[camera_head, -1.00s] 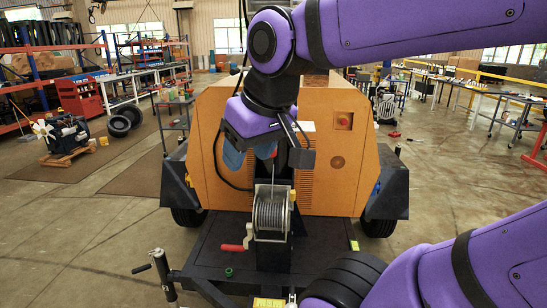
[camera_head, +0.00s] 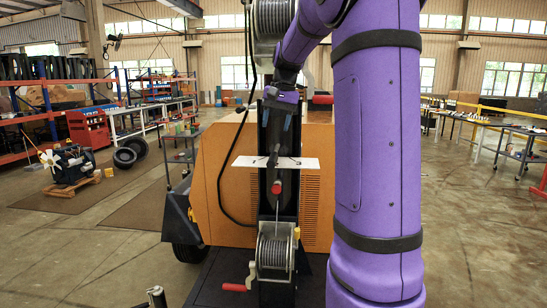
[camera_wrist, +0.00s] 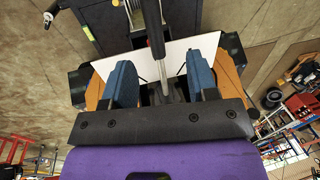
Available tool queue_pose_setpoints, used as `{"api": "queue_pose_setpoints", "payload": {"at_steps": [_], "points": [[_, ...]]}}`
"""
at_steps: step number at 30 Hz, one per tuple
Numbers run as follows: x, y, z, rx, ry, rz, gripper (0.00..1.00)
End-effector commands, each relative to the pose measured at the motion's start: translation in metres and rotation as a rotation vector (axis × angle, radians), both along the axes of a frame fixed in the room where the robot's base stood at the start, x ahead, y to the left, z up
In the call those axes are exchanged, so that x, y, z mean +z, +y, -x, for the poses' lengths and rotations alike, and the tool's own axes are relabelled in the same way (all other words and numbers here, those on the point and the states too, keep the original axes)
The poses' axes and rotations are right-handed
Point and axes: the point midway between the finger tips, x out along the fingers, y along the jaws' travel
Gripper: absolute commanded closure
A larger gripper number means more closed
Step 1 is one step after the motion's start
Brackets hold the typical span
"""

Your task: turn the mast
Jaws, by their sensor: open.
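The dark mast (camera_head: 266,205) stands upright in front of the orange cabinet, with a white plate (camera_head: 248,162) across it. A red-ended handle (camera_head: 277,187) sticks out just below the plate. My gripper (camera_head: 276,128) is above the plate, with its blue fingers pointing down and apart. In the wrist view the open fingers (camera_wrist: 160,68) have a grey rod with a dark grip (camera_wrist: 155,38) showing between them. The white plate (camera_wrist: 138,62) lies behind. I cannot tell how near the rod is in depth.
A cable winch (camera_head: 274,252) with a red crank (camera_head: 234,287) is low on the mast; another winch (camera_head: 270,18) is at the top. The orange cabinet (camera_head: 222,190) stands behind. A loose black cable hangs at the left. Shelves (camera_head: 50,95) and an engine (camera_head: 68,165) are farther left.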

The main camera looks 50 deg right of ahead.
Motion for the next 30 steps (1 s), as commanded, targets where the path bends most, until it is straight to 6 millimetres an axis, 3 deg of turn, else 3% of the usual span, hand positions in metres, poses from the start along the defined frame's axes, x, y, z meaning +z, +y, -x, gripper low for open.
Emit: {"api": "queue_pose_setpoints", "payload": {"at_steps": [3,7,11,24,30], "points": [[-0.004,-0.019,-0.004,-0.033,0.010,-0.017,0.47],[-0.007,-0.025,-0.006,-0.045,0.013,-0.023,0.47],[-0.017,-0.024,-0.007,-0.045,0.014,-0.024,0.47],[-0.089,-0.014,-0.018,-0.042,0.015,-0.024,0.47],[-0.106,-0.012,-0.021,-0.044,0.014,-0.022,0.47]]}}
